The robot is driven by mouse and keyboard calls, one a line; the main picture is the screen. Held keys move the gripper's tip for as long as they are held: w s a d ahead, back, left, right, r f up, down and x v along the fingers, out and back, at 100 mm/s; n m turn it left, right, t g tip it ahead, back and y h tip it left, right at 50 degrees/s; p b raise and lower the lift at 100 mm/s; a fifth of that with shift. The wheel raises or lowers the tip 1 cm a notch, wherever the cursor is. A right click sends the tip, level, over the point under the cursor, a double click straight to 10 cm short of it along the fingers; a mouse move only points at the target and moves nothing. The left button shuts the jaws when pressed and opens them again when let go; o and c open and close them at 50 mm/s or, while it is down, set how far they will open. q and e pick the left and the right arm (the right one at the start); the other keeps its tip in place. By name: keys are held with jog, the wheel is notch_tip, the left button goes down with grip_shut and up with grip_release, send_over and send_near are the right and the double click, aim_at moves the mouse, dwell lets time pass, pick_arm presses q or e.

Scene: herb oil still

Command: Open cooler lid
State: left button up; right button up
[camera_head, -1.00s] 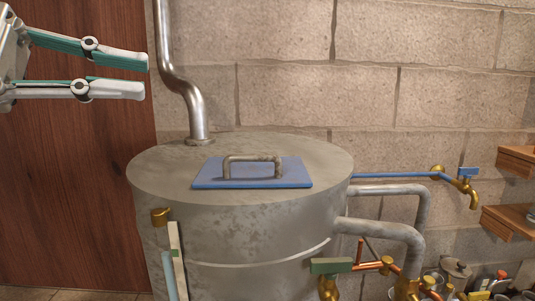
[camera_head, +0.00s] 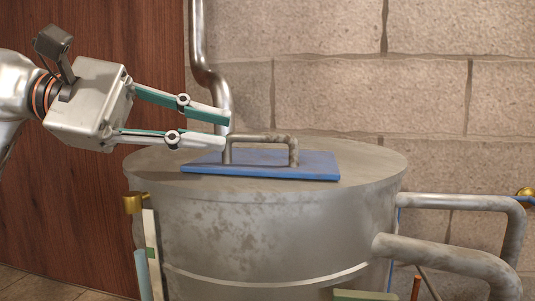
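The cooler is a grey metal drum (camera_head: 270,225). Its lid is a flat blue plate (camera_head: 310,169) lying flat on the drum's top, with a grey bar handle (camera_head: 268,139) standing up from it. My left gripper (camera_head: 228,131) comes in from the left, its fingers apart. The fingertips are at the handle's left end, one finger above the other in the picture. I cannot tell whether they touch the handle. The gripper holds nothing that I can see. My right gripper is not in view.
A metal pipe (camera_head: 198,45) rises from behind the drum's top, close to my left fingers. Grey pipes (camera_head: 440,255) leave the drum's right side. A brass fitting (camera_head: 133,204) and gauge strip are at the front left. A block wall stands behind.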

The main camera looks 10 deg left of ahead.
aim_at(250, 135)
pick_arm(q)
jog(key=shift+d, duration=0.4)
jog(key=x, duration=0.6)
jog(key=shift+w+d+f+p, duration=0.2)
jog(key=shift+d+p, duration=0.1)
jog(key=shift+p, duration=0.1)
jog(key=shift+c, duration=0.4)
grip_shut()
